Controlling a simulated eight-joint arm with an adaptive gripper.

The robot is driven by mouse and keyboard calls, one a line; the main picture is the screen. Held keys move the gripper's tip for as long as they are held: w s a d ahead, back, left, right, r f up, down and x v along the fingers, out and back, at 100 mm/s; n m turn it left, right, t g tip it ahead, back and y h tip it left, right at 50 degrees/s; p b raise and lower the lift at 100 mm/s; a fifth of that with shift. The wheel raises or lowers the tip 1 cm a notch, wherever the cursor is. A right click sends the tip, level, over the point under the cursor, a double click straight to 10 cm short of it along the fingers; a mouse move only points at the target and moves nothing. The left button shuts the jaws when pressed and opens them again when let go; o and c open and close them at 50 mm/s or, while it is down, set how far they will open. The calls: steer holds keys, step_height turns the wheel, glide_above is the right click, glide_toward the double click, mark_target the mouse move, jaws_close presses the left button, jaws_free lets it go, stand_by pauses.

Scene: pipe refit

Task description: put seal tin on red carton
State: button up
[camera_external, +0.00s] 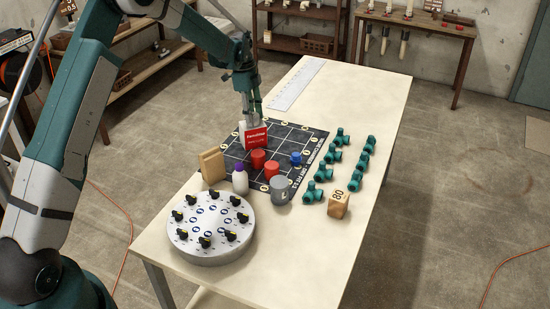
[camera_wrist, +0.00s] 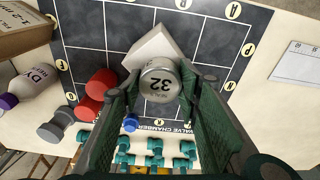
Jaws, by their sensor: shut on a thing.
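The seal tin, a silver round tin (camera_wrist: 160,82) marked 32, sits between the fingers of my gripper (camera_wrist: 160,92) in the wrist view. My gripper (camera_external: 251,109) is shut on it. In the external view the tin (camera_external: 251,118) is a small grey shape at the fingertips. The red carton (camera_external: 257,139) stands on the dark grid mat with its red face toward that camera, right below the gripper. In the wrist view a pale white face of the carton (camera_wrist: 153,44) shows behind the tin. I cannot tell whether the tin touches the carton.
Red cylinders (camera_external: 258,159), a blue piece (camera_external: 295,158) and a grey cylinder (camera_external: 280,190) stand near the carton. A wooden block (camera_external: 211,165), purple-capped bottle (camera_external: 240,181) and round knob plate (camera_external: 210,245) are nearer.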

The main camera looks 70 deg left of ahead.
steer(key=shift+f, duration=0.25)
steer(key=o, duration=0.9)
steer(key=shift+r, duration=0.1)
steer(key=shift+r, duration=0.1)
step_height(320, 180, up, 12)
steer(key=s, duration=0.1)
steer(key=shift+a, duration=0.45)
stand_by(0.3)
stand_by(0.4)
